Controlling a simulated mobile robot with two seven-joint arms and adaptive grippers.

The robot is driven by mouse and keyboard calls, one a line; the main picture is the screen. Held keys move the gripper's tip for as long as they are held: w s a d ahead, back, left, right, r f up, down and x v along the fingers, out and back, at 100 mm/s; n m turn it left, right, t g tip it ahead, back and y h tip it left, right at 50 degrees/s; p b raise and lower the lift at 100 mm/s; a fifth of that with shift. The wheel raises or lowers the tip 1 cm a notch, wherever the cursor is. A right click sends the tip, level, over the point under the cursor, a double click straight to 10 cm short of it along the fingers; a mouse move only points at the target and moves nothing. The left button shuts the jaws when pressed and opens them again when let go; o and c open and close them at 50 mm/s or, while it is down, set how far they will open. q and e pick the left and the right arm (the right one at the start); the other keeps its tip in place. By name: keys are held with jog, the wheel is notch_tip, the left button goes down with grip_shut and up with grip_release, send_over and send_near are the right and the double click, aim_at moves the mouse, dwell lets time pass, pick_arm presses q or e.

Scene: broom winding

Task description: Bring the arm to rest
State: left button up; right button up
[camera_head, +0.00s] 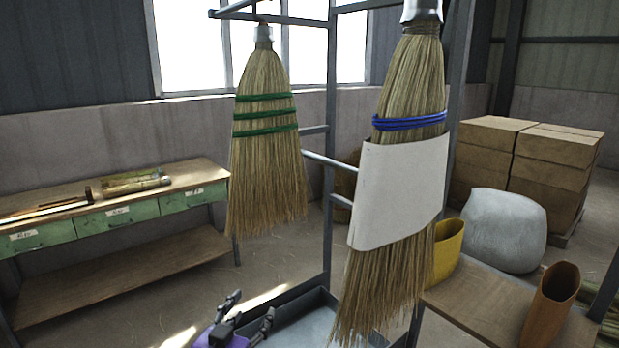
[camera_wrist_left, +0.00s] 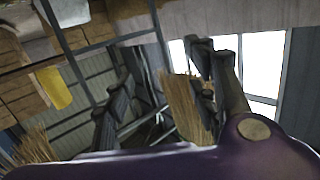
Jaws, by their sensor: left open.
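My left gripper (camera_head: 252,309) is low in the head view, left of centre, by the tray at the foot of the rack. It is open and its fingers point up and right. In the left wrist view the spread fingers (camera_wrist_left: 160,72) have nothing gripped between them; a broom shows behind them. A broom with green bands (camera_head: 265,130) hangs from the rack, above the gripper in the picture. A second broom (camera_head: 415,80) with blue binding and a white wrap (camera_head: 395,195) hangs at the right, apart from the gripper. My right gripper is not seen.
A dark metal rack (camera_head: 329,150) carries the brooms above a grey tray (camera_head: 290,308). A workbench (camera_head: 110,275) with green drawers stands left. At right are a low wooden table (camera_head: 480,305), a yellow container (camera_head: 447,250), a pale sack (camera_head: 505,230) and stacked boxes (camera_head: 490,160).

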pick_arm(q)
jog(key=s+a+f+n+g+y, duration=0.1)
jog(key=s+a+f+g, duration=0.1)
jog(key=s+f, duration=0.75)
jog(key=s+a+f+g+y, duration=0.1)
jog(key=s+a+f+g, duration=0.1)
jog(key=s+f, duration=0.75)
jog(key=s+a+f+n+g+y, duration=0.1)
jog(key=s+a+f+g, duration=0.1)
jog(key=s+f, duration=1)
jog(key=shift+s+n+g+y, duration=0.3)
jog(key=shift+s+n+g, duration=0.15)
jog(key=shift+s, duration=0.25)
jog(key=shift+a, duration=0.1)
